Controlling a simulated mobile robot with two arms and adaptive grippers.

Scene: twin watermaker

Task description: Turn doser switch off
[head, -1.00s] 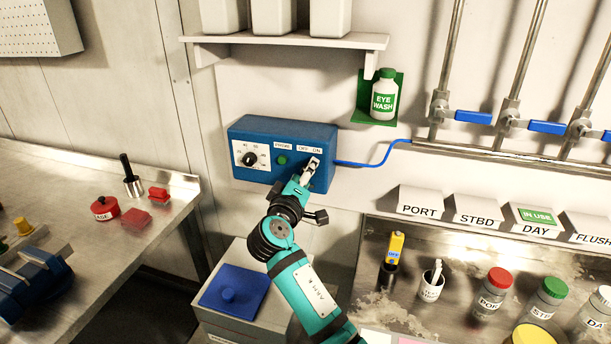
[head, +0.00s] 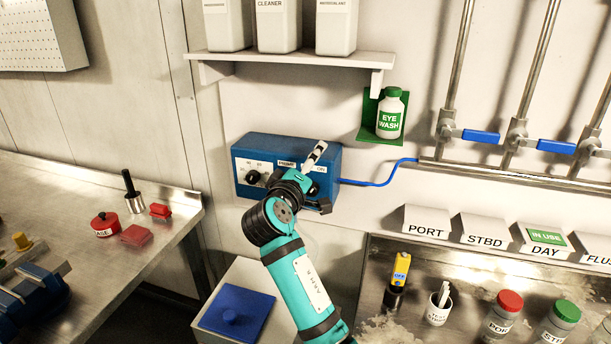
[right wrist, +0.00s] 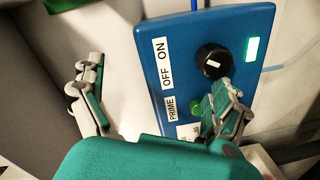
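The blue doser box (head: 243,183) is on the wall, partly covered by my right arm. The right wrist view shows its black switch knob (right wrist: 212,60) with a short white mark, beside the OFF label (right wrist: 167,76) and ON label (right wrist: 160,48). I cannot tell which label the mark selects. A light (right wrist: 252,50) glows green. My right gripper (right wrist: 158,105) is open and empty; one finger overlaps the box near the knob and green PRIME button (right wrist: 195,107), the other is off the box. Contact is unclear. In the head view it (head: 315,155) is before the box. My left gripper is not in view.
A blue line (head: 380,183) leaves the box's right side. An eye wash bottle (head: 390,114) hangs above right, below a shelf (head: 290,56) with white containers. A bin with a blue lid (head: 237,314) stands below. Benches lie on both sides.

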